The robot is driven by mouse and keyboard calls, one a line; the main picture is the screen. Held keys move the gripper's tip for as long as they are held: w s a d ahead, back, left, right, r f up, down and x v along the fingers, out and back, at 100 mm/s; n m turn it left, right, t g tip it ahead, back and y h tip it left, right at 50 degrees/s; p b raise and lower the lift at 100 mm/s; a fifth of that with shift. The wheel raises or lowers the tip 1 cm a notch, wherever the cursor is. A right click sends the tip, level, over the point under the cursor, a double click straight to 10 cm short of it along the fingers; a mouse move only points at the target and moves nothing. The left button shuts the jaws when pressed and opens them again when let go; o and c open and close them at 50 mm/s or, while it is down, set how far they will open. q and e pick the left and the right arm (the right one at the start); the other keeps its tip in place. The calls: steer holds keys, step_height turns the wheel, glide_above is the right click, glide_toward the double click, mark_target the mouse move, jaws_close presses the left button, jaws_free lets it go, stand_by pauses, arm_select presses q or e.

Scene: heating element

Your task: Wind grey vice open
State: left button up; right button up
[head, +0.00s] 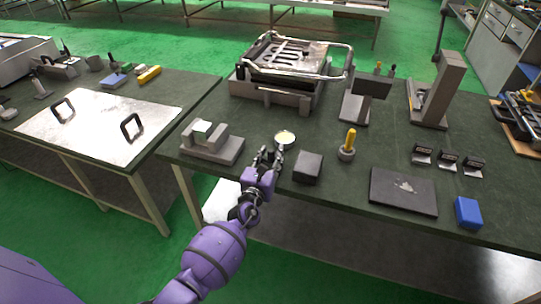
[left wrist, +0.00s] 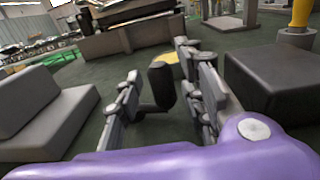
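The grey vice (head: 212,146) stands at the near left of the dark green bench, with a pale block (head: 203,128) between its jaws. Part of its grey body (left wrist: 42,112) shows at the left in the left wrist view. My left gripper (head: 270,154) is just right of the vice, above the bench. In the left wrist view its fingers (left wrist: 160,82) are apart, and a black knob-like handle (left wrist: 162,85) with a thin dark stem stands between them. I cannot tell whether a finger touches the handle. The gripper hides the handle in the head view. My right gripper is out of view.
A round dish with a yellowish top (head: 285,138) is just beyond my left gripper. A dark block (head: 308,167) is close on its right. A yellow-handled tool (head: 349,142) and a flat dark plate (head: 403,191) are further right. A metal frame fixture (head: 290,65) stands behind.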

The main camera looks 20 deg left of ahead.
arm_select(q)
steer(key=shift+s, duration=0.15)
steer(key=s, duration=1.1)
steer(key=shift+s, duration=0.4)
